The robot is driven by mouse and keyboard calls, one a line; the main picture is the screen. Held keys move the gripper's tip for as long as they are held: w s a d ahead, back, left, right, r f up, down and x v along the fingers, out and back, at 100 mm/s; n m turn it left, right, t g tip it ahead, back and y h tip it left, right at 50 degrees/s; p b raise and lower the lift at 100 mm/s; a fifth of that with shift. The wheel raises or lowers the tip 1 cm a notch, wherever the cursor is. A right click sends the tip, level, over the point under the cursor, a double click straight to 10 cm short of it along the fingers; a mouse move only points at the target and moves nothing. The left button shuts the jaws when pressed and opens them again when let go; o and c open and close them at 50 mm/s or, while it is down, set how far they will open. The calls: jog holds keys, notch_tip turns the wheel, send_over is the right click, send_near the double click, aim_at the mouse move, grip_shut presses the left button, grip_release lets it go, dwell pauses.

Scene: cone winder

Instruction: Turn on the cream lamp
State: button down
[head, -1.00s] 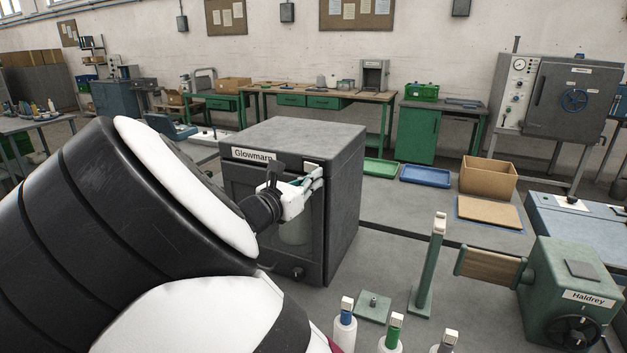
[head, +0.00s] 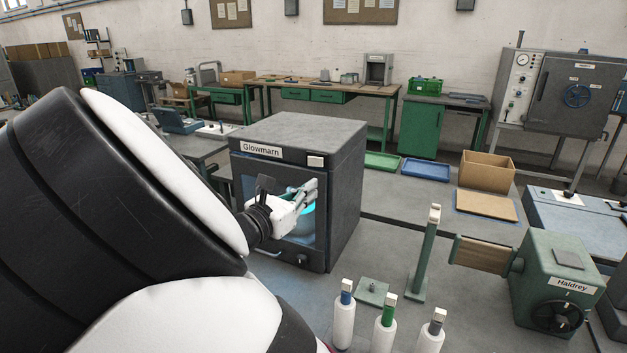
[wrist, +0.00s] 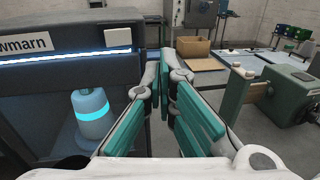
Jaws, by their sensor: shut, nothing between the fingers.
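The dark grey box labelled Glowmarn (head: 345,135) stands on the bench. A small cream square (head: 315,160) is at the upper right of its front; it also shows in the wrist view (wrist: 118,37). A bright bluish-white strip (wrist: 60,57) glows under the box's top edge. Inside, a pale cone with a glowing cyan band (wrist: 92,112) stands upright. My gripper (head: 312,186) is shut and empty, in front of the box and just below the cream square. In the wrist view its fingers (wrist: 165,70) are right of the square, apart from it.
Three bobbins with blue, green and grey tops (head: 385,325) stand in front. A green post (head: 428,250) and the green Haldrey machine (head: 560,270) are to the right. A cardboard box (head: 487,172), a blue tray (head: 425,169) and a green tray (head: 382,161) lie behind.

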jog(key=shift+s+a, duration=0.15)
jog(key=shift+s, duration=0.8)
jog(key=shift+s+a, duration=0.15)
jog(key=shift+s, duration=0.75)
jog(key=s+d+m+g, duration=0.3)
jog(key=d+m+g, duration=0.15)
jog(key=d, duration=0.35)
jog(key=s+d+m+g+y, duration=0.1)
jog(key=s+d+m+g, duration=0.2)
jog(key=d+m, duration=0.35)
jog(key=s+d+m+g, duration=0.3)
jog(key=d+g, duration=0.1)
jog(key=d, duration=0.5)
jog(key=s+d+r+m+y, duration=0.1)
jog(key=s+m+y, duration=0.3)
jog(key=s+m, duration=0.4)
jog(key=s+d+r+m+t+y, duration=0.1)
jog(key=s+r+m+y, duration=0.3)
jog(key=s+m, duration=0.3)
jog(key=s, duration=0.5)
jog(key=shift+s+d+r+m, duration=0.15)
jog(key=shift+s+d+m, duration=0.15)
jog(key=shift+m, duration=0.1)
